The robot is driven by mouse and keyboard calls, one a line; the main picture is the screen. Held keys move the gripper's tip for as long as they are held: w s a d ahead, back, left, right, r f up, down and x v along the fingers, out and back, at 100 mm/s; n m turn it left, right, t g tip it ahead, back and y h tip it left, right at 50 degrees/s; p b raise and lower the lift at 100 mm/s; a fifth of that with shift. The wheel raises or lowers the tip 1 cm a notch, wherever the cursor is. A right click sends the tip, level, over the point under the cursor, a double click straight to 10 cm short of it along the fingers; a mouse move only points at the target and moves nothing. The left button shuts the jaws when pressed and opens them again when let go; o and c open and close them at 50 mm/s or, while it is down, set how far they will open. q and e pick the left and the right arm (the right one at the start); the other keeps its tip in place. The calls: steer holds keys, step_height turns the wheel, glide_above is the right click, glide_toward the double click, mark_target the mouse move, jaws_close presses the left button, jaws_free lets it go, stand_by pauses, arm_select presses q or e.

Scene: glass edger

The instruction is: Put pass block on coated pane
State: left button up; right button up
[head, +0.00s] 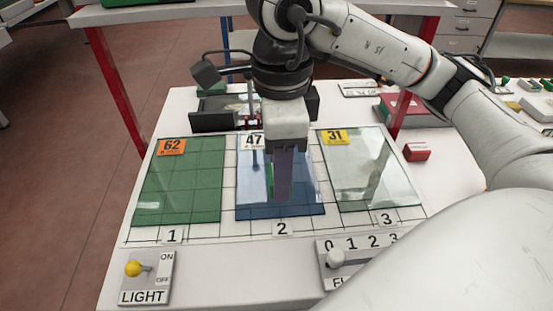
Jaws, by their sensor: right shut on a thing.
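Three panes lie on a white gridded board. The green pane (180,190) tagged 62 is at place 1, the blue pane (250,205) tagged 47 at place 2, and the clear pane (378,190) tagged 31 at place 3. The picture does not tell me which one is coated. My right gripper (287,180) points down at the blue pane, shut on a green block (270,180). Only a narrow green strip of the block shows beside the finger. I cannot tell whether the block touches the pane. My left gripper is out of view.
A red block (417,151) lies right of the clear pane. A dark red book-like box (405,108) and loose green and white pieces are at the back right.

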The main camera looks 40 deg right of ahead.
steer(key=w+d, duration=0.1)
steer(key=w, duration=0.1)
steer(key=w+d, duration=0.1)
steer(key=shift+w+d+f, duration=0.1)
steer(key=shift+w+d, duration=0.05)
steer(key=shift+w, duration=0.25)
steer(key=shift+f+p, duration=0.35)
steer(key=shift+f, duration=1.35)
steer(key=shift+f, duration=0.1)
steer(key=o, duration=1.1)
steer(key=shift+c, duration=0.2)
step_height(320, 180, up, 8)
steer(key=shift+p, duration=0.3)
steer(key=shift+f, duration=0.15)
